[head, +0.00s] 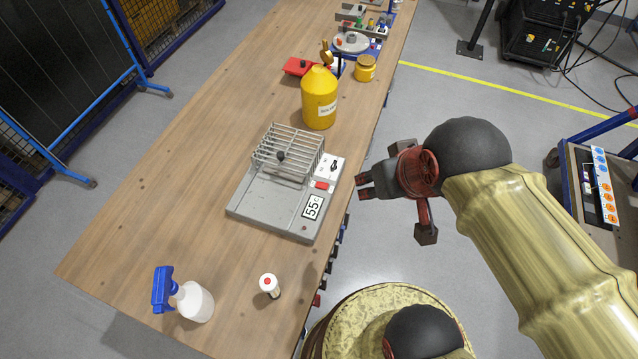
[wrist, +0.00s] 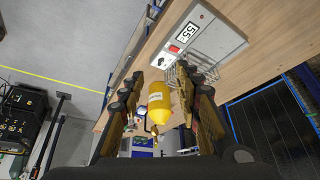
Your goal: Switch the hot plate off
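The hot plate (head: 264,209) is a grey box on the wooden table, with a wire guard (head: 290,150) over its far part. Its front right side carries a red switch (head: 321,185), a white panel with a black knob (head: 334,165) and a display reading 55 °C (head: 313,207). In the wrist view the red switch (wrist: 174,48) and display (wrist: 187,31) show at the top. I cannot tell the switch's position. My gripper (head: 363,187) is right of the hot plate, beyond the table edge and touching nothing. The wrist view shows its fingers apart and empty (wrist: 158,88).
A yellow bottle (head: 319,100) stands behind the hot plate, with a yellow jar (head: 365,68) and red object (head: 299,67) farther back. A spray bottle (head: 194,302) and small white bottle with a red top (head: 269,285) stand in front. The table's left side is clear.

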